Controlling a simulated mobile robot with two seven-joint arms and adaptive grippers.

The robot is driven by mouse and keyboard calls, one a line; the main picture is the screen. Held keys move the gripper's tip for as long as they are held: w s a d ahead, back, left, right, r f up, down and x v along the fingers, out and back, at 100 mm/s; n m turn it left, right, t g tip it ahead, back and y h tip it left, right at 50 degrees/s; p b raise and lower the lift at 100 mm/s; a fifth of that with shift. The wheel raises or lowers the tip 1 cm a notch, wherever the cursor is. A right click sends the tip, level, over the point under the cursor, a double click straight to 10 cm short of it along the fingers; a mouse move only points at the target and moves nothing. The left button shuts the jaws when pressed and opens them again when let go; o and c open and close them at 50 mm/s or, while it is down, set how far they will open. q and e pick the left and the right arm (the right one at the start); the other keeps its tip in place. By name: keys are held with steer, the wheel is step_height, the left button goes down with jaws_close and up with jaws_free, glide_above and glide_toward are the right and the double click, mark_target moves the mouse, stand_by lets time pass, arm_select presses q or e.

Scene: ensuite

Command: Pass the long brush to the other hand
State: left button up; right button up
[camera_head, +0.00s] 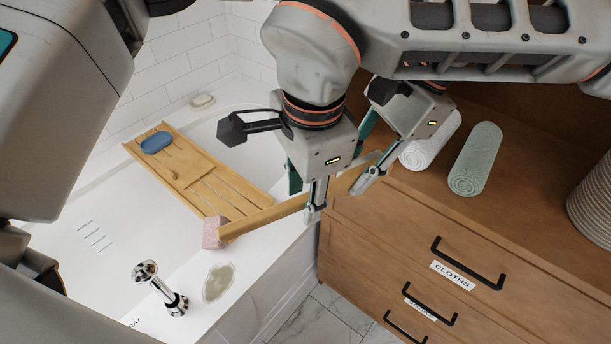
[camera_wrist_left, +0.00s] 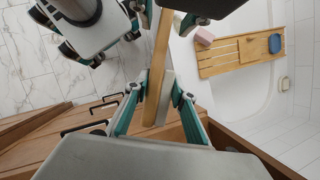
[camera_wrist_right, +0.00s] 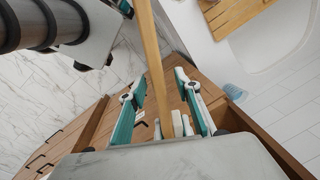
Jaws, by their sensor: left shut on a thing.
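My right gripper (camera_head: 308,200) is further along the stick to the left. In the right wrist view, the right gripper's fingers (camera_wrist_right: 160,88) stand apart on either side of the stick (camera_wrist_right: 151,50), with gaps showing.
A wooden bath tray (camera_head: 195,175) with a blue oval thing (camera_head: 156,142) spans the tub (camera_head: 225,115). A pink block (camera_head: 212,234) is at its near end. A chrome tap (camera_head: 160,288) is in front. Rolled towels (camera_head: 474,158) lie on the drawer cabinet (camera_head: 400,225) at right.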

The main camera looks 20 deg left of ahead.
steer(key=shift+f, duration=0.45)
jaws_close()
arm_select(q)
steer(key=o, duration=1.2)
steer(key=shift+o, duration=0.2)
